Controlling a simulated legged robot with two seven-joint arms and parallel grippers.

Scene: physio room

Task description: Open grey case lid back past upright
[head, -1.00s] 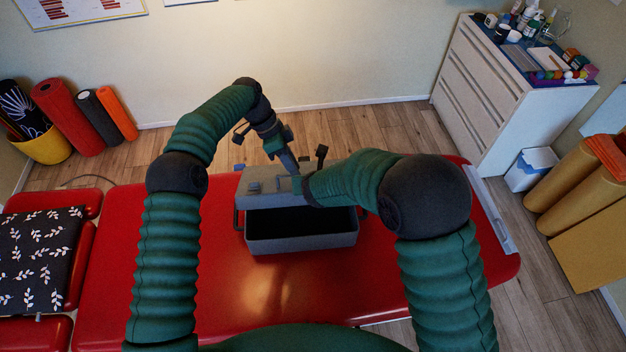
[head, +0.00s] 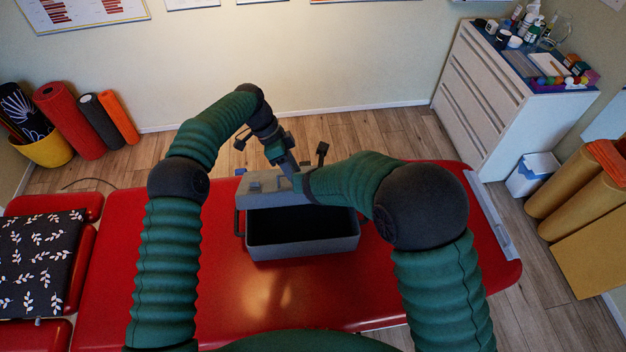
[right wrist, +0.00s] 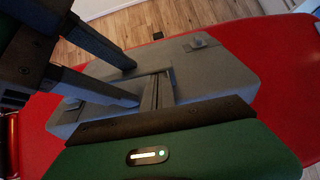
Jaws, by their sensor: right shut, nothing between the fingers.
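The grey case (head: 303,249) sits on the red treatment table, its dark inside showing through the front gap. Its grey lid (head: 258,187) is partly raised, short of upright, with its outer face still visible from above; the lid also shows in the right wrist view (right wrist: 215,72). My left gripper (head: 289,168) comes down over the lid. In the right wrist view its two fingers (right wrist: 133,84) are spread apart above the lid. Contact with the lid is unclear.
The red table (head: 170,290) is clear around the case. A patterned dark cushion (head: 38,260) lies at the left. A white drawer unit (head: 500,95) with bottles stands at the back right, and rolled mats (head: 68,118) lean at the back left.

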